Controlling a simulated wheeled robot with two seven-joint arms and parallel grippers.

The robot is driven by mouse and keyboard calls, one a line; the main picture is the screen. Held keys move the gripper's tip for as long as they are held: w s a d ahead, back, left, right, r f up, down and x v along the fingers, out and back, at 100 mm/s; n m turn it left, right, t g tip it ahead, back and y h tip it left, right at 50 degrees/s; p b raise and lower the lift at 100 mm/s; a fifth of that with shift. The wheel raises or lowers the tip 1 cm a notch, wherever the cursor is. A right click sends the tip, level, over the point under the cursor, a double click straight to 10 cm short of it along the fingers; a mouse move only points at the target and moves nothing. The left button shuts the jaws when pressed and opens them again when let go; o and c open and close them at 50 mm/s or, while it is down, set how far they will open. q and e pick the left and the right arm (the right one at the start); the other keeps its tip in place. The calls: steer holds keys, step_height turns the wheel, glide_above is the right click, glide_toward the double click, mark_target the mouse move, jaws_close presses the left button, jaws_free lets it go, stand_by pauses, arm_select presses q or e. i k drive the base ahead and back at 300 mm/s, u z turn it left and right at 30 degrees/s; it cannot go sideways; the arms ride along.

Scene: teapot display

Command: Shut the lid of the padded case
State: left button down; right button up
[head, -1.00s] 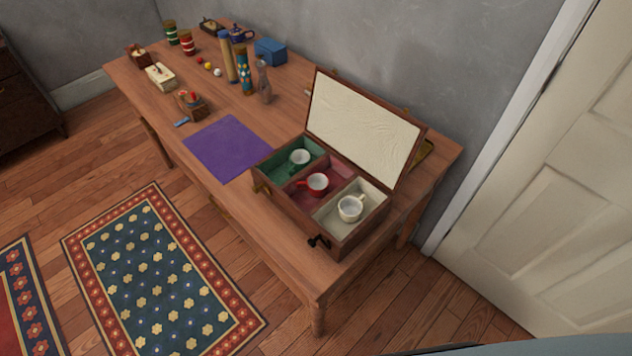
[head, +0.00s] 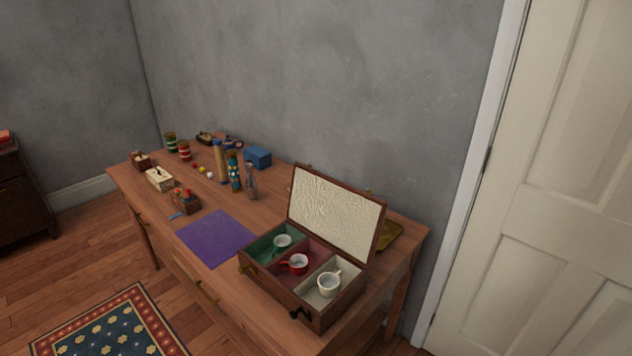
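The padded case (head: 274,289) is a wooden box at the near right end of the table, in the head view. Its lid (head: 336,214), lined with cream padding, stands open and leans back toward the wall. Inside are three compartments. The green one holds a pale cup (head: 282,241), the red one a red and white cup (head: 298,264), the cream one a white cup (head: 329,284). A dark latch (head: 300,314) shows on the front. Neither of my grippers is in view.
The wooden table (head: 225,289) stands along a grey wall. A purple mat (head: 215,238) lies left of the case. A blue box (head: 257,158), a glass bottle (head: 251,182), tall cylinders (head: 234,172) and small boxes (head: 160,179) stand farther back. A white door (head: 555,190) is at right.

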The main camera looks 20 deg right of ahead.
mark_target(348, 219)
steer(key=u, duration=1)
steer(key=i, duration=0.85)
steer(key=z, duration=2.55)
